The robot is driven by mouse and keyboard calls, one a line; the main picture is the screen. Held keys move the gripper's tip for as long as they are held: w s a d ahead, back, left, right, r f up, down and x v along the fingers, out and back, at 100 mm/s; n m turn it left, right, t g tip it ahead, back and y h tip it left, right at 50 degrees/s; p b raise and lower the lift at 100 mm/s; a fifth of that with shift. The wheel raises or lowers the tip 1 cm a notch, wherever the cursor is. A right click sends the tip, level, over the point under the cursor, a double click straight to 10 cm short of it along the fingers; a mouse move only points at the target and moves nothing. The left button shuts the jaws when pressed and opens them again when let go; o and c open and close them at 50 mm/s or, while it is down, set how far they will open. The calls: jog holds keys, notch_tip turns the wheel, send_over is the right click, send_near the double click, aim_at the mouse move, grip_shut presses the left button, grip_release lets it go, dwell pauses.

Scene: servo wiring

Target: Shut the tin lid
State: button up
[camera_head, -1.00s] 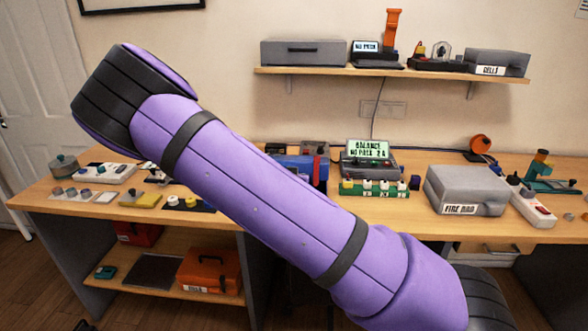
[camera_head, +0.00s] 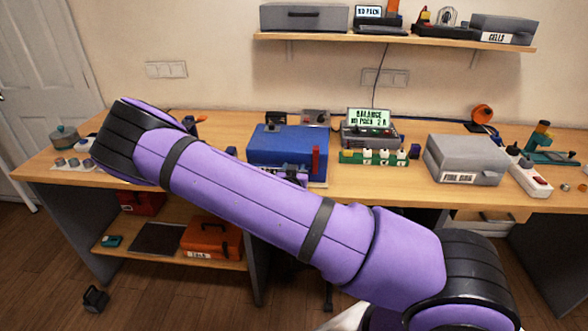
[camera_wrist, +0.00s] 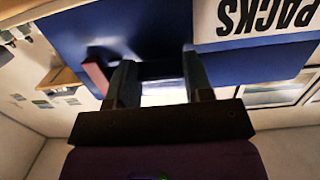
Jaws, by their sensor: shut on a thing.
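The blue tin (camera_head: 288,143) sits on the workbench near the middle in the head view. Its broad blue top faces up; I cannot tell whether a gap stays under the lid. In the wrist view a blue panel (camera_wrist: 150,25) with a white label reading "PACKS", upside down, fills the upper part. My gripper (camera_wrist: 160,78) reaches up to this panel, its two dark fingers apart with part of the blue lid between them. In the head view my gripper (camera_head: 290,177) is at the tin's front, partly hidden by my purple arm.
A red upright piece (camera_head: 316,160) stands at the tin's front right corner. A green terminal strip (camera_head: 374,158) and a small display (camera_head: 369,119) are just to the right. A grey labelled case (camera_head: 467,158) is further right. A shelf (camera_head: 395,40) hangs above.

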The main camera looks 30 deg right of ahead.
jog(key=shift+s+f, duration=0.1)
jog(key=shift+f, duration=0.25)
jog(key=o, duration=1.3)
jog(key=shift+r, duration=0.15)
